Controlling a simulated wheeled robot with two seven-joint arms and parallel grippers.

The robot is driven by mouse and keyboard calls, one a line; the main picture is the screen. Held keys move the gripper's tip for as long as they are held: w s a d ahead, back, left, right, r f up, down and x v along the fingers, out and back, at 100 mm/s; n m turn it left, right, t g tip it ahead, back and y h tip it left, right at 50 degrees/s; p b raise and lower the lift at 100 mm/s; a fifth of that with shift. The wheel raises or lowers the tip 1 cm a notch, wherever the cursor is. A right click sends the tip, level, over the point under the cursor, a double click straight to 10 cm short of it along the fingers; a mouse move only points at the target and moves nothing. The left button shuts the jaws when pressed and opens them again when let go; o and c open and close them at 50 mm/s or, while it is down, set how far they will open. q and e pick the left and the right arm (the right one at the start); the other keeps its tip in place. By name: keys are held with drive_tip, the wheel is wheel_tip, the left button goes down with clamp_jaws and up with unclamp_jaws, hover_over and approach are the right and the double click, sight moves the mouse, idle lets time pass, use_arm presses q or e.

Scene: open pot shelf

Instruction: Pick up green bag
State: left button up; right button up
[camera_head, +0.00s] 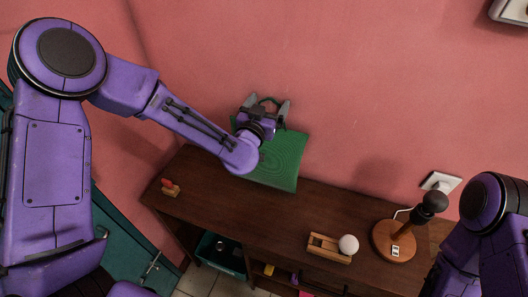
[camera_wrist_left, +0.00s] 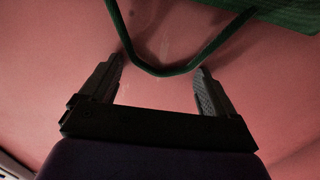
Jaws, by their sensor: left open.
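The green bag (camera_head: 283,163) is a flat green shape with faint ring lines at the back of the dark wooden shelf top, against the pink wall. My left gripper (camera_head: 267,102) is at the bag's upper end, with its fingers apart. In the left wrist view, the bag's dark green handle (camera_wrist_left: 165,72) hangs as a loop between the two open fingers of my left gripper (camera_wrist_left: 158,80); I cannot tell whether it touches them. The bag's body (camera_wrist_left: 295,15) shows at the top right there. My right arm shows at the right edge, but its gripper is out of view.
A small red-topped wooden item (camera_head: 170,188) stands on the shelf's left end. A wooden holder (camera_head: 328,248) with a white ball (camera_head: 348,244) and a round wooden stand (camera_head: 394,241) with a dark knob are toward the right. The middle of the top is clear.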

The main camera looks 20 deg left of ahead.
use_arm(q)
drive_tip(key=shift+a, duration=0.1)
drive_tip(key=shift+s, duration=0.1)
drive_tip(key=shift+c, duration=0.7)
drive_tip(key=c, duration=1.4)
drive_tip(key=shift+r, duration=0.15)
